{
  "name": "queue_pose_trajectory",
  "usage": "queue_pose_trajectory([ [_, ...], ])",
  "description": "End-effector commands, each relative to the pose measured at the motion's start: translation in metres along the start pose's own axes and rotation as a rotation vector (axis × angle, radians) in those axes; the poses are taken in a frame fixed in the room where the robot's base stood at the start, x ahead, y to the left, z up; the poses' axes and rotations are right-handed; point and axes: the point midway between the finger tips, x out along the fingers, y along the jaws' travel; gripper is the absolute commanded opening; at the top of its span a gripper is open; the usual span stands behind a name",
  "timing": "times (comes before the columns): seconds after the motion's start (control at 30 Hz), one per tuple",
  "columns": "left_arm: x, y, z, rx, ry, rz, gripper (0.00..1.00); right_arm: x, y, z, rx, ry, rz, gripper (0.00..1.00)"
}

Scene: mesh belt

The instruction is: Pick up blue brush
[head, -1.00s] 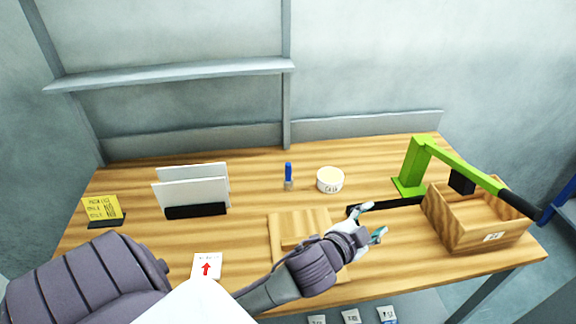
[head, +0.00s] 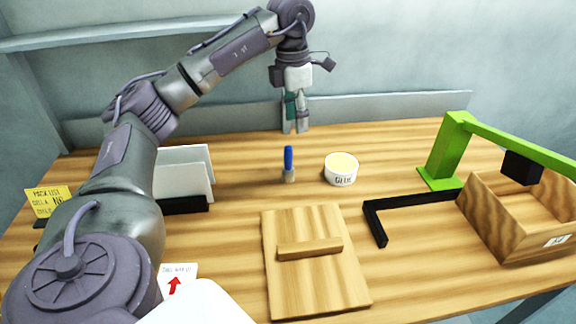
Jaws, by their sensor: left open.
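The blue brush (head: 288,160) stands upright on the wooden table in the head view, left of the glue tub, with its blue handle up and its pale end down. My left gripper (head: 296,128) hangs above and behind the brush in the picture, fingers pointing down. It is open and empty, apart from the brush. My right gripper is not in view.
A white glue tub (head: 341,169) stands just right of the brush. A wooden board with a bar (head: 318,290) lies in front. A black angle piece (head: 377,225), a green press (head: 447,150) and a wooden box (head: 500,222) are at right. White panels (head: 185,170) stand at left.

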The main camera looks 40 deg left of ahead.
Motion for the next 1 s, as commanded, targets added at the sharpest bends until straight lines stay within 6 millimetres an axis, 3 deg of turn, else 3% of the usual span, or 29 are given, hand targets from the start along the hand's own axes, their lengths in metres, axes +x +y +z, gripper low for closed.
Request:
queue_pose_trajectory([
  [0.1,-0.003,0.015,-0.019,-0.040,0.053,0.036,0.52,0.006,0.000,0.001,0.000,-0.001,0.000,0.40],
  [0.2,0.011,0.017,-0.024,-0.045,0.066,0.040,0.52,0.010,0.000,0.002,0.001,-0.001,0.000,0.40],
  [0.5,0.063,0.018,-0.025,-0.043,0.063,0.039,0.52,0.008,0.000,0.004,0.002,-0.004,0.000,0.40],
  [0.77,0.083,0.018,-0.024,-0.042,0.061,0.038,0.52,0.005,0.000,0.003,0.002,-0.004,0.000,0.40],
  [1.0,0.118,0.020,-0.022,-0.042,0.060,0.037,0.52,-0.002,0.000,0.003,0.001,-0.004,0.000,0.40],
])
